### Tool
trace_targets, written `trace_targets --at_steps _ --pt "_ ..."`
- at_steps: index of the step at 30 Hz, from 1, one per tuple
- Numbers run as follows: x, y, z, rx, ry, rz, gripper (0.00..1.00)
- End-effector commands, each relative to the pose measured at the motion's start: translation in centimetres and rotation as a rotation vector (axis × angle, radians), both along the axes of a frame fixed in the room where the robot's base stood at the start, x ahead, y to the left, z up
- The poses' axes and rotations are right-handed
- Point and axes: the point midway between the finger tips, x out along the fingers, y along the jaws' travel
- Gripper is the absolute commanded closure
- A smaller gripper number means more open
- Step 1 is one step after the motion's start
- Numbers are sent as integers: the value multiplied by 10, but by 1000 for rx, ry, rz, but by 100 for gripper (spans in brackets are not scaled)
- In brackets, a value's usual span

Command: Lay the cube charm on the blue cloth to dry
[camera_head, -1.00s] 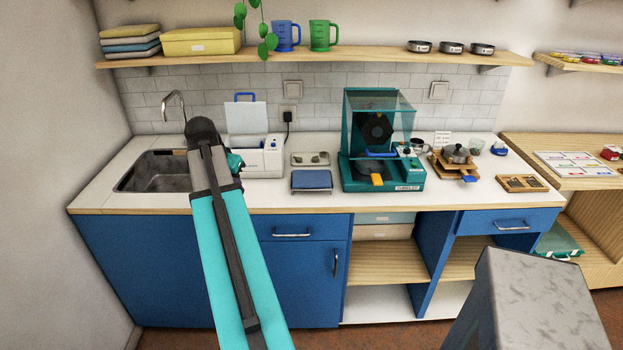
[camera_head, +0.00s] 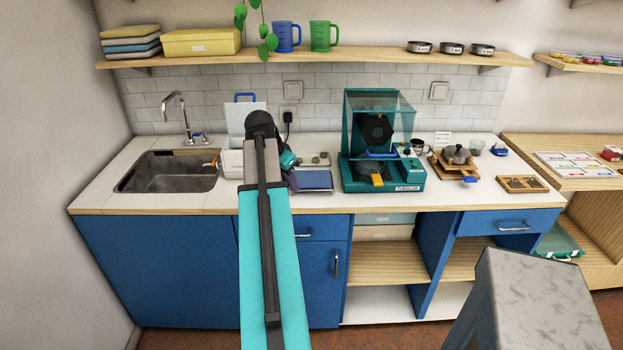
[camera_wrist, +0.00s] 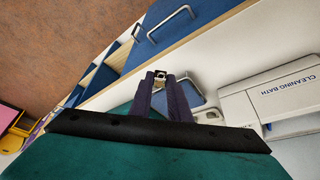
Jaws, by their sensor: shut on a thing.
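My gripper (camera_wrist: 161,80) is shut on a small metallic charm, the cube charm (camera_wrist: 160,74), at its fingertips. In the head view my gripper (camera_head: 293,184) is at the left edge of the blue cloth (camera_head: 315,180), and the charm cannot be made out there. The blue cloth is a flat rectangle near the counter's front edge. It also shows in the wrist view (camera_wrist: 192,98), partly hidden by the dark fingers. The charm appears beside the cloth's edge in that view; its height above the counter cannot be told.
The white cleaning bath (camera_wrist: 275,105) stands left of the cloth, partly behind my arm in the head view. A small tray with pieces (camera_head: 320,159) lies behind the cloth. A teal machine (camera_head: 383,173) stands to the right. The sink (camera_head: 168,175) is at far left.

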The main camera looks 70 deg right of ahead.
Motion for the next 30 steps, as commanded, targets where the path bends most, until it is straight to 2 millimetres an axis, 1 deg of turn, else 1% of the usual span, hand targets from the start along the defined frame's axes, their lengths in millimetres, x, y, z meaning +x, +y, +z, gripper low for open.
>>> trace_targets --at_steps 5,8,30 --pt "0 -8 1 0 0 0 100" --pt "0 -18 1 0 0 -1 100" --pt "-3 -115 -8 0 0 0 100"
